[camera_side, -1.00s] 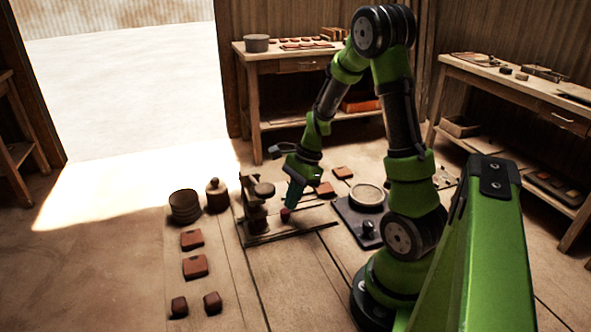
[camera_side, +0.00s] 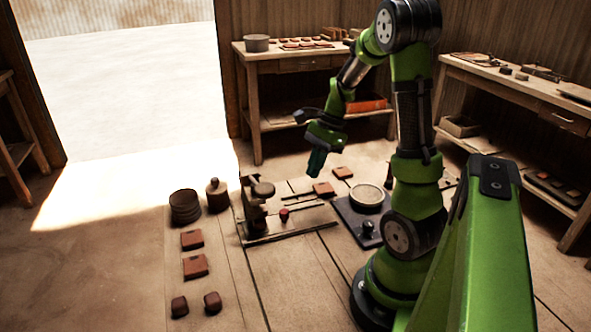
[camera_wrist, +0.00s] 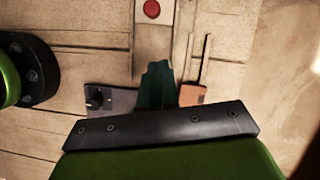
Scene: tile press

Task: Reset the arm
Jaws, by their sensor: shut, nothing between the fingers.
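My green arm holds my gripper (camera_side: 316,162) raised above the floor, to the right of and above the tile press (camera_side: 254,210). The dark teal fingers are shut with nothing between them, pointing down. The press's red knob (camera_side: 284,214) stands clear below the gripper. In the wrist view the fingers (camera_wrist: 158,66) show at the centre, and a round red knob on a pale plate (camera_wrist: 152,9) shows at the top edge. A terracotta tile (camera_wrist: 192,95) shows just right of the fingers, partly hidden.
Tiles (camera_side: 195,266) and clay lumps (camera_side: 180,306) lie at the front left. A dark pot (camera_side: 185,206) and a lidded jar (camera_side: 217,195) stand left of the press. Work tables (camera_side: 300,52) line the back. The left floor is open.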

